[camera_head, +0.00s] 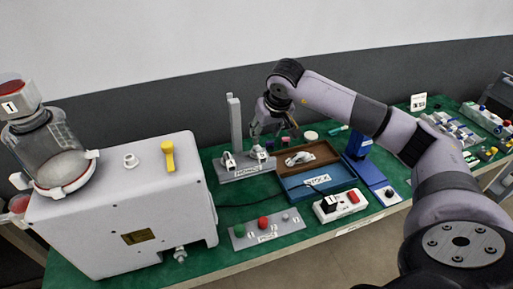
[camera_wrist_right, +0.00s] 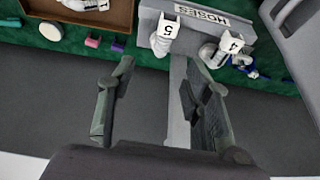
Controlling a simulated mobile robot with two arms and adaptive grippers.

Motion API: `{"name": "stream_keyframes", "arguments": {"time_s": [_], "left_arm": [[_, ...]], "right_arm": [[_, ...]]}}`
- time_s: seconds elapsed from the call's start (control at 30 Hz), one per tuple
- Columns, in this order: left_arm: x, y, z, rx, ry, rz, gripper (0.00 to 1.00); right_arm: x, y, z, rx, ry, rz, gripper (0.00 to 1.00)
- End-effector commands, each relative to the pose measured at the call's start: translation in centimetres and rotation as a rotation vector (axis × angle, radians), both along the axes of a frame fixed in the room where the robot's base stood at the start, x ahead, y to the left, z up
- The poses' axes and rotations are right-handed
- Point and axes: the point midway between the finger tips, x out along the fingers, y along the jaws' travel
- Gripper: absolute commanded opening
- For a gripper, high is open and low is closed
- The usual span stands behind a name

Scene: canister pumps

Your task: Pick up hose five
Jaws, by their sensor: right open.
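Hose five is the white piece tagged "5" (camera_wrist_right: 165,36) on the grey holder marked HOSES (camera_wrist_right: 207,16) in the wrist view. In the head view hose five (camera_head: 259,154) sits at the right end of the holder (camera_head: 249,172). Hose four (camera_wrist_right: 231,46), tagged "4", is beside it on the same holder, and shows in the head view (camera_head: 229,160). My right gripper (camera_head: 272,125) is open and empty above and behind the holder. In the wrist view its fingers (camera_wrist_right: 156,66) are spread, with hose five beyond the tips and apart from them. My left gripper is out of view.
A grey upright post (camera_head: 235,122) stands at the holder, close to my right gripper. A brown tray (camera_head: 323,153) with a white part lies to the right, behind a blue tray (camera_head: 330,184). A large white machine (camera_head: 120,205) fills the left. Small colored blocks (camera_wrist_right: 93,42) lie on the green mat.

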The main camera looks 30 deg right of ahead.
Motion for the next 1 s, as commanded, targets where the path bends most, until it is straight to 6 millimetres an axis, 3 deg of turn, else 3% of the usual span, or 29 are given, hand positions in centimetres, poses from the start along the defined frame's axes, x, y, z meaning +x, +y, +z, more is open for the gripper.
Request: {"name": "stream_keyframes", "arguments": {"time_s": [0.13,0.3,0.57,0.8,1.0], "left_arm": [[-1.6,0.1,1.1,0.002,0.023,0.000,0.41],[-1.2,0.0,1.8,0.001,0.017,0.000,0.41],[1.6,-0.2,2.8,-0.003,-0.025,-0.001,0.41],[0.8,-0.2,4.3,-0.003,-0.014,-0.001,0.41],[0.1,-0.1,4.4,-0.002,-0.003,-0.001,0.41]], "right_arm": [[1.2,-0.1,-2.9,0.004,0.004,-0.001,0.45],[2.3,-0.3,-5.6,0.003,0.001,0.000,0.45],[3.0,-0.3,-7.3,0.002,0.001,0.001,0.45],[4.3,-0.3,-10.6,0.003,0.001,-0.002,0.45],[4.7,-0.5,-11.6,0.001,-0.001,0.000,0.45]]}}
